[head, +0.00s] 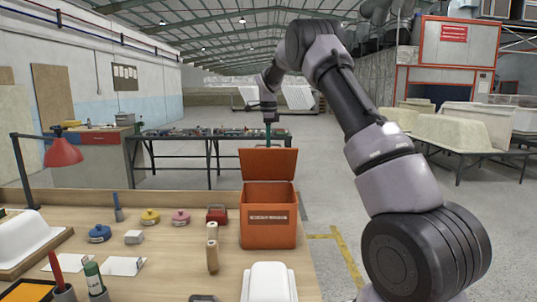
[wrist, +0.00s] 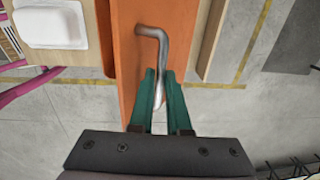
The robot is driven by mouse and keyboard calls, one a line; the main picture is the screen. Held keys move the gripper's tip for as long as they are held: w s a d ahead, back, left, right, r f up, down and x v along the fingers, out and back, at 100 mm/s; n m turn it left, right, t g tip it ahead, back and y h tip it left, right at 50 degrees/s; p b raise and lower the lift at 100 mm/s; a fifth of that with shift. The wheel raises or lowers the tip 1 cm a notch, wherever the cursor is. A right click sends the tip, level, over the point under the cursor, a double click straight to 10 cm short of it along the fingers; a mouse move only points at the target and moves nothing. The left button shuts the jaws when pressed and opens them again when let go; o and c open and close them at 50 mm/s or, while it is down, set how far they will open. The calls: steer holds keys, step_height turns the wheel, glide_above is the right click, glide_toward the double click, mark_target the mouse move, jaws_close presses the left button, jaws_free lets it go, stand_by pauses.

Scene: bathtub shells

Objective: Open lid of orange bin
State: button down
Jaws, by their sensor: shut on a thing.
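The orange bin (head: 268,228) stands at the back right of the wooden table, with a label plate on its front. Its lid (head: 268,164) is raised and stands nearly upright along the bin's back edge. In the wrist view the orange lid (wrist: 125,60) carries a bent metal handle (wrist: 152,32). My gripper (wrist: 159,72), with green fingers, is shut on the free end of this handle. In the head view my gripper (head: 268,136) is at the lid's top edge, and its fingertips are hidden behind the lid.
Blue, yellow and pink round items are further left. A red lamp (head: 62,152) stands at the far left.

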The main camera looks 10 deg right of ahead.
steer(key=w+d+r, duration=0.1)
steer(key=w+d, duration=0.1)
steer(key=w, duration=0.7)
steer(key=shift+r, duration=0.15)
steer(key=shift+w, duration=0.1)
stand_by(0.4)
steer(key=c, duration=0.9)
jaws_free()
steer(key=shift+d, duration=0.1)
steer(key=shift+r, duration=0.1)
steer(key=shift+r, duration=0.1)
